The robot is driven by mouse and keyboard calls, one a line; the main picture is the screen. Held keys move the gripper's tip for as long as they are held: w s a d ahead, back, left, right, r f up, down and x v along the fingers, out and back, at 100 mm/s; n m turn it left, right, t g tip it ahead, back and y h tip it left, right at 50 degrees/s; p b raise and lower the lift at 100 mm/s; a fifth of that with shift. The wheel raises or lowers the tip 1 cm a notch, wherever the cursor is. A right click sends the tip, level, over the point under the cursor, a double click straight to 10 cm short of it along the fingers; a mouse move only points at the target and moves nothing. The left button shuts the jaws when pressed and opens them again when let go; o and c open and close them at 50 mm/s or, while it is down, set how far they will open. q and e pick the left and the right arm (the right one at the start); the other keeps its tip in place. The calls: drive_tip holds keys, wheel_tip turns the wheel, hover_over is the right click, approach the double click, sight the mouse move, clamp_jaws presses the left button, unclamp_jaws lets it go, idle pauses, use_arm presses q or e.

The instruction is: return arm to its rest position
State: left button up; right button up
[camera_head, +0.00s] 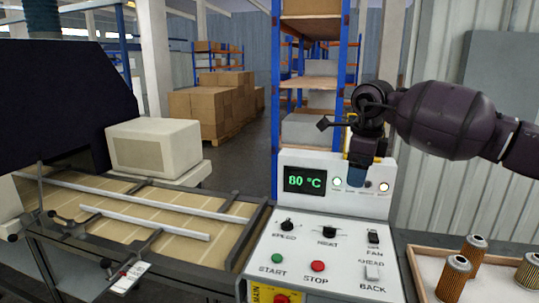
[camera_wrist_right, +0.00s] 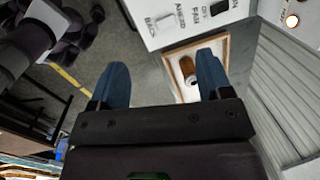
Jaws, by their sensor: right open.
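My right arm reaches in from the right in the head view, above the control panel (camera_head: 335,258). My right gripper (camera_head: 357,176) hangs pointing down in front of the panel's upright display face, near its indicator lamps. In the right wrist view its two blue fingers (camera_wrist_right: 163,80) are spread apart with nothing between them. The tray (camera_head: 415,272) with filter cartridges stands to the right of the panel. Three cartridges show, one in front (camera_head: 453,279), one behind (camera_head: 474,247) and one at the right edge (camera_head: 529,270). My left gripper is not in view.
The panel display (camera_head: 305,181) reads 80 °C. Its knobs, switches and green and red buttons face up. A conveyor bed (camera_head: 130,215) with metal rails lies left, beside a dark machine (camera_head: 60,110). Shelving (camera_head: 312,80) and stacked boxes (camera_head: 212,105) stand behind. A corrugated wall (camera_head: 430,195) is at right.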

drive_tip(key=s+a+f+m+g+y+b, duration=0.15)
drive_tip(key=s+a+f+m+y, duration=0.25)
drive_tip(key=s+a+f+y, duration=0.45)
drive_tip(key=s+a+f+m+y+b, duration=0.3)
drive_tip(key=s+a+f+m+y, duration=0.2)
drive_tip(key=a+f+y, duration=0.7)
drive_tip(key=s+d+f+m+t+h+b, duration=0.4)
drive_tip(key=d+f+m+t+h, duration=1.2)
drive_tip(key=m, duration=1.2)
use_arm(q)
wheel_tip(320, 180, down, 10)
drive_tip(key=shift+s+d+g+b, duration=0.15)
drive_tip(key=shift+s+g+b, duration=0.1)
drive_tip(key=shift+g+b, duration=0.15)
use_arm(e)
drive_tip(key=s+d+f+m+g+h, duration=0.2)
drive_tip(key=s+d+f+m, duration=0.3)
drive_tip(key=s+f, duration=0.3)
drive_tip(key=s+d+f+m+g+h, duration=0.2)
drive_tip(key=s+d+f+m, duration=0.4)
drive_tip(key=s+f, duration=0.3)
drive_tip(key=shift+s+d+g+h, duration=0.2)
drive_tip(key=shift+d+g+h, duration=0.15)
drive_tip(key=shift+g, duration=0.2)
